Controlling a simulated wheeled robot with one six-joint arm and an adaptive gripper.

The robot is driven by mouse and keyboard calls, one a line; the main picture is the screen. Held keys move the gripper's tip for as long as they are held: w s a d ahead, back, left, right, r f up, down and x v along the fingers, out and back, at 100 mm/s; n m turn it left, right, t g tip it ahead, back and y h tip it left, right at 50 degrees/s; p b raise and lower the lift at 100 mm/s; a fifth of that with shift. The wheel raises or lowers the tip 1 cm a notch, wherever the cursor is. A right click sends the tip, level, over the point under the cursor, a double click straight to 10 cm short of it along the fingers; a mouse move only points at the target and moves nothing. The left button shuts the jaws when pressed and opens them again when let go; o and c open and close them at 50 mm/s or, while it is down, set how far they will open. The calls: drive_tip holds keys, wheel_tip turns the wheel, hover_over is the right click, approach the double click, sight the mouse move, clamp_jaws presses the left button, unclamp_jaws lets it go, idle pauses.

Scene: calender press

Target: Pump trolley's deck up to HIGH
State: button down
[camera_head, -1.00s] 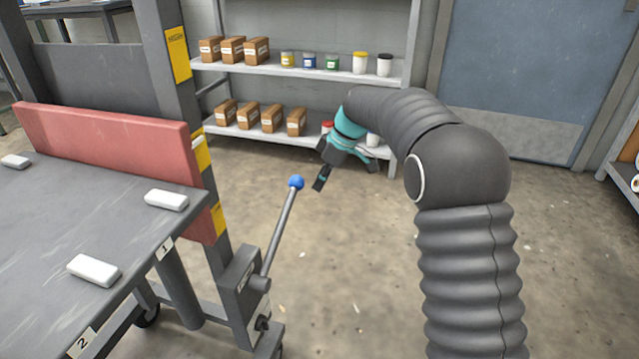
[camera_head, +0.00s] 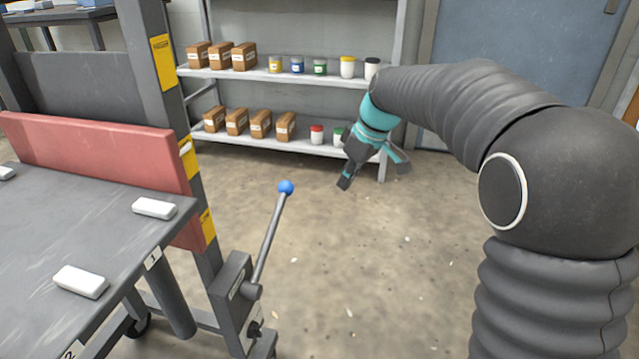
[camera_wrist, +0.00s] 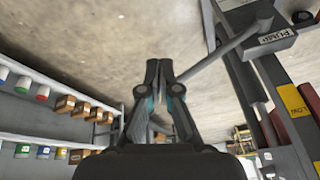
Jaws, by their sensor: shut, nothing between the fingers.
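The trolley's dark grey deck (camera_head: 50,240) fills the lower left of the head view, with white blocks on it. A pump lever (camera_head: 268,240) with a blue ball knob (camera_head: 286,187) rises at a tilt from the pump box (camera_head: 232,295) beside the deck. My gripper (camera_head: 345,183) is up and right of the knob in the head view, apart from it, shut and empty. In the wrist view my gripper (camera_wrist: 158,68) points toward the floor. The lever (camera_wrist: 222,48) runs from the box marked PUMP (camera_wrist: 275,38) toward behind the fingers; the knob is hidden there.
A shelf (camera_head: 290,75) with brown boxes and jars stands behind my gripper. A red panel (camera_head: 95,150) and a dark post with yellow labels (camera_head: 162,60) stand at the left; one label reads LOW (camera_wrist: 296,105). Bare floor (camera_head: 370,270) lies right of the lever.

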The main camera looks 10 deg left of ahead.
drive_tip(key=s+d+r+m+t+h, duration=0.1)
drive_tip(key=s+d+r+m, duration=0.15)
drive_tip(key=s+d, duration=0.45)
drive_tip(key=s+d+r+m+t+h, duration=0.1)
drive_tip(key=s+d+r+m+t, duration=0.1)
drive_tip(key=s+d+m, duration=0.35)
drive_tip(key=s+d+f+m+t+h, duration=0.1)
drive_tip(key=s+d, duration=0.3)
drive_tip(key=s, duration=0.4)
drive_tip(key=s+d+f+m, duration=0.3)
drive_tip(key=s+d+f, duration=0.1)
drive_tip(key=s, duration=0.5)
drive_tip(key=shift+d+m+t+h, duration=0.4)
drive_tip(key=shift+d, duration=0.05)
